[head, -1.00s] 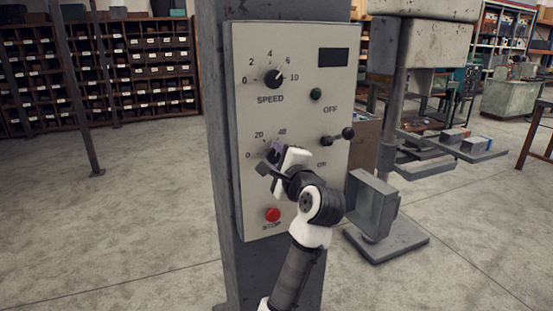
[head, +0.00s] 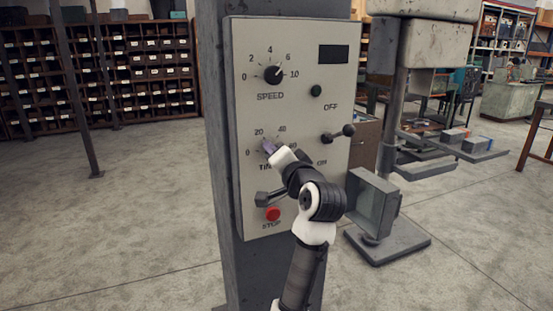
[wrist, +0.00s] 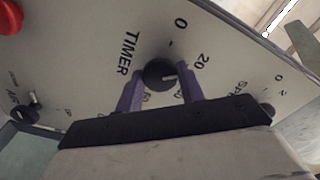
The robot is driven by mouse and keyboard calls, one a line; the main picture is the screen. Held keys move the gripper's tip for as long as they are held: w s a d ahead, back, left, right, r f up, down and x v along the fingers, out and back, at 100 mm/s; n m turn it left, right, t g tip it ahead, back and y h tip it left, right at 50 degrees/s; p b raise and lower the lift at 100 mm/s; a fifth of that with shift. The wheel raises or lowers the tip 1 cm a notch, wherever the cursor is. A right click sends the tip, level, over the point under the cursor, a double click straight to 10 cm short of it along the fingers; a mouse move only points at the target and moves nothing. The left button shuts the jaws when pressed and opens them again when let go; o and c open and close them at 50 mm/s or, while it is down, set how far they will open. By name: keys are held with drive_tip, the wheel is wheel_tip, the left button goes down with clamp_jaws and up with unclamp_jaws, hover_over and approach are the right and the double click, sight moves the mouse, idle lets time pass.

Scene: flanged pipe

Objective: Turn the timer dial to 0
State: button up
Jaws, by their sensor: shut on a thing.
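The timer dial (wrist: 158,75) is a round black knob with a white mark, on the grey control panel (wrist: 95,90). In the wrist view my gripper (wrist: 160,85) has its two purple fingers on either side of the knob, shut on it. The white mark points to the right in that view, roughly between the 20 and the numeral partly hidden below it. The 0 is at the top. In the head view my gripper (head: 270,148) reaches the dial from the lower right and hides most of it.
Above the dial is the speed knob (head: 273,75). The red stop button (head: 273,214) is just below my wrist.

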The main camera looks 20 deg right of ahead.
drive_tip(key=n+b, duration=0.3)
drive_tip(key=n, duration=0.7)
drive_tip(key=shift+f+n, duration=0.15)
drive_tip(key=shift+n, duration=0.15)
drive_tip(key=shift+b, duration=0.3)
drive_tip(key=o, duration=1)
drive_tip(key=shift+s, duration=0.1)
drive_tip(key=s+b, duration=0.1)
drive_tip(key=s, duration=0.3)
drive_tip(key=s+b, duration=0.1)
drive_tip(key=s, duration=0.4)
drive_tip(key=s+b, duration=0.1)
drive_tip(key=s, duration=0.3)
drive_tip(key=shift+s+d, duration=0.25)
drive_tip(key=shift+s, duration=0.1)
